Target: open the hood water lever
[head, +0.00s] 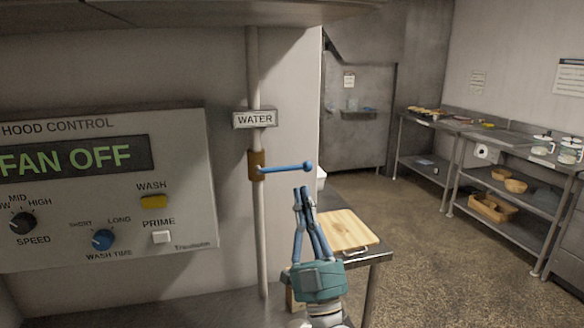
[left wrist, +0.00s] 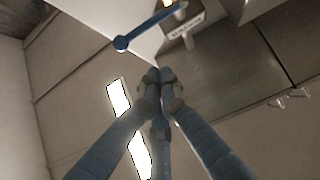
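The hood water lever (head: 287,168) is a blue rod with a ball end. It sticks out to the right, nearly level, from a brass-coloured valve body (head: 256,165) on a vertical pipe, under a WATER sign (head: 254,119). My left gripper (head: 302,190) points up just below the ball end, apart from the lever. Its fingertips are together with nothing seen between them. In the left wrist view the lever (left wrist: 150,26) lies above and beyond the closed fingertips (left wrist: 159,76). My right gripper is in neither view.
A hood control panel (head: 180,222) reading FAN OFF is on the wall at left. A small table with a wooden board (head: 345,229) stands behind my left gripper. Steel shelves (head: 500,172) line the right wall. Open floor (head: 420,250) lies between.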

